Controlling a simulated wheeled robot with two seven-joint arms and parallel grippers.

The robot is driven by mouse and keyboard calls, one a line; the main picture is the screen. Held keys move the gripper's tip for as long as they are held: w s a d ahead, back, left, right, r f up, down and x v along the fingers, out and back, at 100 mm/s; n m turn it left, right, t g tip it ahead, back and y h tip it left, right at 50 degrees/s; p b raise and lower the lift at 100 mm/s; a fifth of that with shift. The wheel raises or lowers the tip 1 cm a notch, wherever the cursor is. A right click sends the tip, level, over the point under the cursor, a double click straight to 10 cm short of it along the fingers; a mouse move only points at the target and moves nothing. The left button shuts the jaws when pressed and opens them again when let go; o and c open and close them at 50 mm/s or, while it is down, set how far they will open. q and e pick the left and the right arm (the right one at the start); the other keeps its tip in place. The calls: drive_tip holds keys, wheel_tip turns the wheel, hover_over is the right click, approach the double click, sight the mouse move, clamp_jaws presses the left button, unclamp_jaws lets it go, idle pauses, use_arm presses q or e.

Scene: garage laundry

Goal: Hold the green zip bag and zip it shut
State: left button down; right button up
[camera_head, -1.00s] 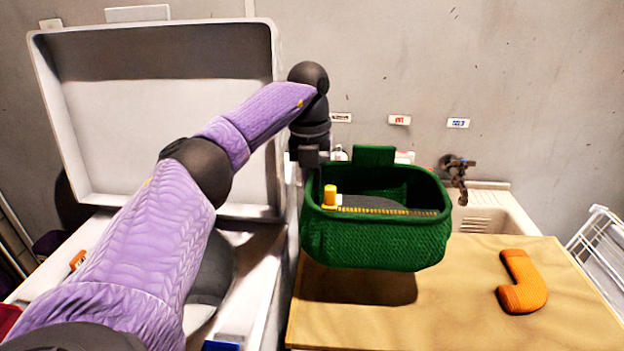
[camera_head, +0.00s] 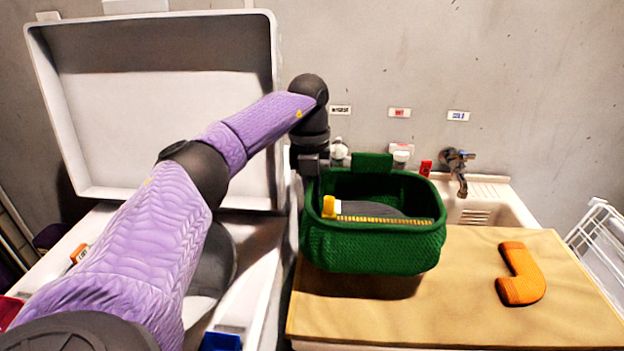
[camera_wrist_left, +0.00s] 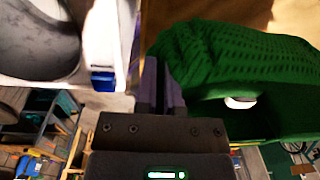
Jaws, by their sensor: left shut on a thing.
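The green zip bag (camera_head: 370,248) is an open, box-shaped pouch with a textured side, and its mouth gapes upward. A yellow zip strip (camera_head: 385,220) runs along the mouth's near side. The yellow zip pull (camera_head: 329,207) stands at the strip's left end. Something dark shows inside the mouth. My left gripper (camera_head: 311,172) is shut on the bag's left rim. In the left wrist view, the fingers (camera_wrist_left: 165,85) meet the edge of the green bag (camera_wrist_left: 240,60). The exact grip is partly hidden. My right gripper is not in view.
The bag hangs just above a tan board (camera_head: 440,310), with its shadow below. An orange bent piece (camera_head: 521,274) lies on the board's right. A sink (camera_head: 500,205) with a tap (camera_head: 458,168) is behind. A large open white lid (camera_head: 160,120) stands left. The board's front right is clear.

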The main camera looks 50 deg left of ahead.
use_arm(q)
drive_tip(key=shift+f+b, duration=1.15)
drive_tip(key=shift+f, duration=2.25)
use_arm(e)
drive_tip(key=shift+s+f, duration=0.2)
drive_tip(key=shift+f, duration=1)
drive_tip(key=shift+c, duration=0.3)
